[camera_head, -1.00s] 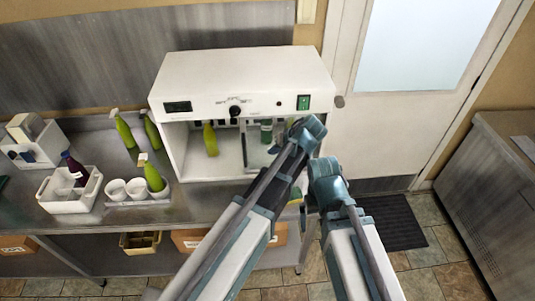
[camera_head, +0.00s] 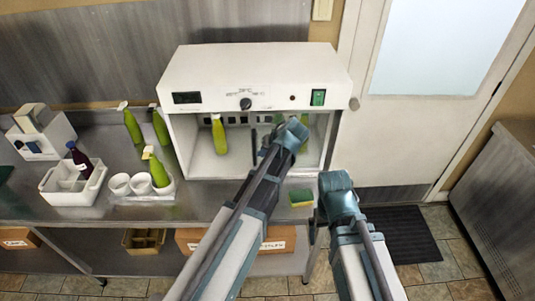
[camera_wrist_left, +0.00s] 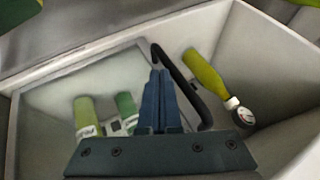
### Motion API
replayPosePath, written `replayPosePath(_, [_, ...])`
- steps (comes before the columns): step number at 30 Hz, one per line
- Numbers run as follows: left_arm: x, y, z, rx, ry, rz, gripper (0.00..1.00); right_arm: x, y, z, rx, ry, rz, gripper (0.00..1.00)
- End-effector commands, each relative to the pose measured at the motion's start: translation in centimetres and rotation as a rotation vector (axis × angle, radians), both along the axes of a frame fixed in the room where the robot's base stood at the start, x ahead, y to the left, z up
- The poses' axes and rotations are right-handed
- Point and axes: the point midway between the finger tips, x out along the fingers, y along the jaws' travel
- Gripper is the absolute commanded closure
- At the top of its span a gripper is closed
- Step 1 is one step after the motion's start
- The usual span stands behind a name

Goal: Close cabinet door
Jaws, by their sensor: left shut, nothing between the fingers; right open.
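The cabinet (camera_head: 270,72) is a white box with a control panel, standing on the steel counter with its front partly open. Its clear door panel (camera_wrist_left: 70,100) has a curved black handle (camera_wrist_left: 184,78), which also shows upright in the head view (camera_head: 254,142). My left gripper (camera_wrist_left: 161,76) is shut and empty, close beside the handle; I cannot tell whether it touches. In the head view its fingers are mostly hidden behind my wrist. My right gripper (camera_head: 314,226) is open, low in front of the counter edge. A yellow-green bottle (camera_head: 219,134) stands in the cabinet's uncovered left part.
Green-labelled containers (camera_wrist_left: 88,116) show at the panel. A sponge (camera_head: 301,198) lies at the counter's front edge, right of my left arm. White cups (camera_head: 120,184), green spray bottles (camera_head: 132,128) and a white caddy (camera_head: 72,192) stand left. A shelf with boxes (camera_head: 200,240) is below.

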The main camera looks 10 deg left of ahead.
Motion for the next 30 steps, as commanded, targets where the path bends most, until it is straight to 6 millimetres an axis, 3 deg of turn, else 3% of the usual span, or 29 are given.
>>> replayPosePath(9, [0.0, 0.1, 0.0, 0.000, 0.000, 0.001, 1.00, 0.0, 0.0, 0.0, 0.000, 0.000, 0.000, 0.00])
replayPosePath(14, [-0.6, 1.5, 0.0, 0.000, -0.001, 0.004, 1.00, 0.0, 0.0, 0.0, 0.000, 0.000, 0.000, 0.00])
replayPosePath(20, [-2.1, 6.3, 0.0, 0.001, 0.000, 0.010, 1.00, 0.0, 0.0, 0.0, 0.000, 0.000, 0.000, 0.00])
replayPosePath(30, [-5.0, 16.7, 0.0, 0.000, 0.000, 0.010, 1.00, 0.0, 0.0, 0.0, 0.000, 0.000, 0.000, 0.00])
